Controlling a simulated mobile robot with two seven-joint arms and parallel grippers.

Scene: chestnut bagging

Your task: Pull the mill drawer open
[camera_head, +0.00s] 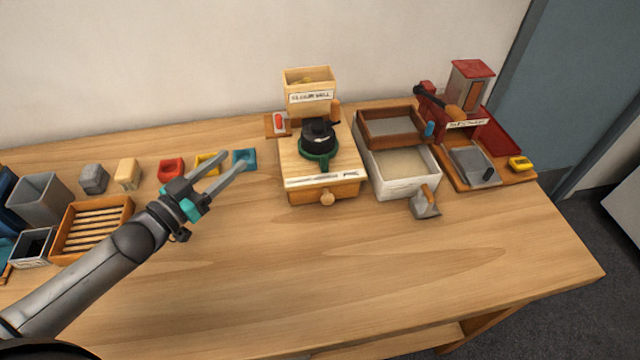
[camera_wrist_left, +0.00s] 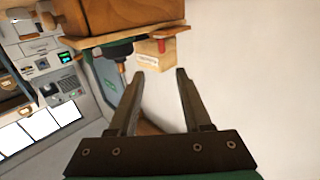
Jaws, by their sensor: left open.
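The mill (camera_head: 310,165) stands at the back middle of the table, with a labelled wooden hopper (camera_head: 309,92) on top and a black and green grinder part (camera_head: 318,142). Its drawer (camera_head: 345,191) is in the front face, with a round wooden knob (camera_head: 327,198); it looks closed. My left gripper (camera_head: 233,161) is open and empty, left of the mill and apart from it, above the table. In the left wrist view the open fingers (camera_wrist_left: 158,76) show, with a wooden labelled box (camera_wrist_left: 154,53) beyond them. My right gripper is not in view.
Right of the mill are a white box (camera_head: 400,185) with a brown-framed sieve (camera_head: 392,127), a small scoop (camera_head: 424,204) and a red machine (camera_head: 470,120). Left are small coloured trays (camera_head: 171,168) and a slatted wooden crate (camera_head: 92,226). The table's front middle is clear.

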